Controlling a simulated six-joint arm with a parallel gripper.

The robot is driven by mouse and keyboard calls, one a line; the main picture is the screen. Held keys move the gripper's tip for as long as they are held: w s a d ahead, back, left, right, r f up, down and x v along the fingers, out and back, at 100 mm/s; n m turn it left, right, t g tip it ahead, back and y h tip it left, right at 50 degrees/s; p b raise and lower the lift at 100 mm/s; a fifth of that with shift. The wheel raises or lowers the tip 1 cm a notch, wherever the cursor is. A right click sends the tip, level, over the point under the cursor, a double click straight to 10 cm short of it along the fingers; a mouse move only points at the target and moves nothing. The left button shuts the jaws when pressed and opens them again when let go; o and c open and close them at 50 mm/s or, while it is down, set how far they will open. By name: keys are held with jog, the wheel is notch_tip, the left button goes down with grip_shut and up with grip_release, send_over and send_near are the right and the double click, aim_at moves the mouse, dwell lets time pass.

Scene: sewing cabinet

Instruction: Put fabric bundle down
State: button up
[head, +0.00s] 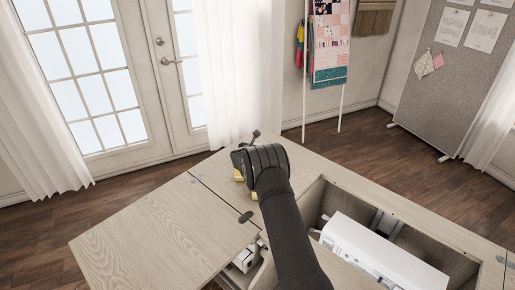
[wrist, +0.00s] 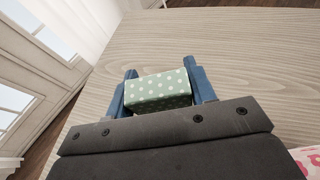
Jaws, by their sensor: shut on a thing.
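The fabric bundle (wrist: 158,91) is a small pale green block with white dots, seen in the wrist view. My gripper (wrist: 160,68) has its two blue fingers on either side of it and is shut on it. Pale wood tabletop (wrist: 220,45) lies behind and under the bundle. I cannot tell whether the bundle touches the wood. In the head view my dark wrist covers the gripper over the far part of the cabinet top (head: 150,215), and the bundle cannot be made out there.
A pink-and-red patterned fabric piece (wrist: 309,159) shows at the lower right of the wrist view. In the head view a white sewing machine (head: 375,250) sits in the open well to the right of my arm. The left leaf of the top is bare.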

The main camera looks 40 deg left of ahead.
jog(key=shift+f, duration=0.2)
jog(key=o, duration=0.9)
jog(key=shift+o, duration=0.2)
jog(key=shift+s+r, duration=0.15)
jog(key=shift+r, duration=0.05)
jog(key=v, duration=1.1)
jog(key=shift+s+d+r, duration=0.1)
jog(key=shift+s+d, duration=0.15)
